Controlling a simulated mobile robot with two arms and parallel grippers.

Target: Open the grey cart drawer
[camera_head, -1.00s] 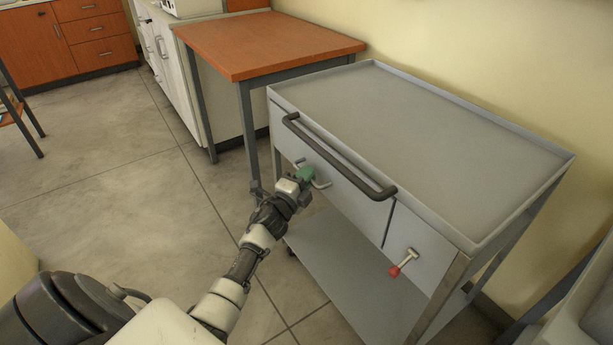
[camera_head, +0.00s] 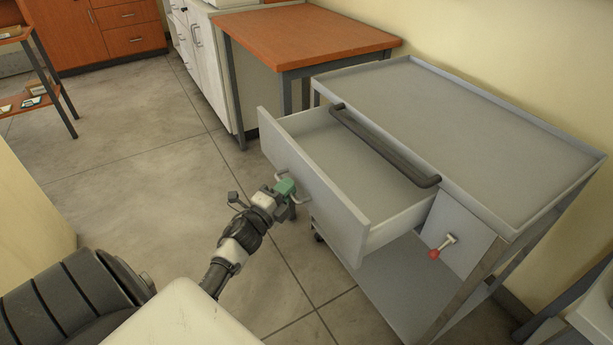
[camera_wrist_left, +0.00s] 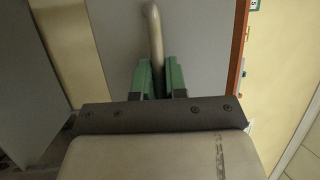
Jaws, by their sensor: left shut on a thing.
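The grey cart (camera_head: 480,120) stands against the wall, with a flat tray top and a lower shelf. Its drawer (camera_head: 318,190) is pulled well out on the left side, and the drawer's inside shows empty where visible. My left gripper (camera_head: 286,188) is at the drawer front, with its green fingertips shut on the light drawer handle (camera_head: 300,198). In the left wrist view the handle (camera_wrist_left: 154,35) runs between the two green fingers (camera_wrist_left: 160,75). My right gripper is in neither view.
A dark push bar (camera_head: 385,148) runs across above the open drawer. A red-tipped lever (camera_head: 434,253) is on the cart's front right panel. An orange-topped table (camera_head: 310,38) stands just behind the cart. The floor (camera_head: 150,160) to the left is clear.

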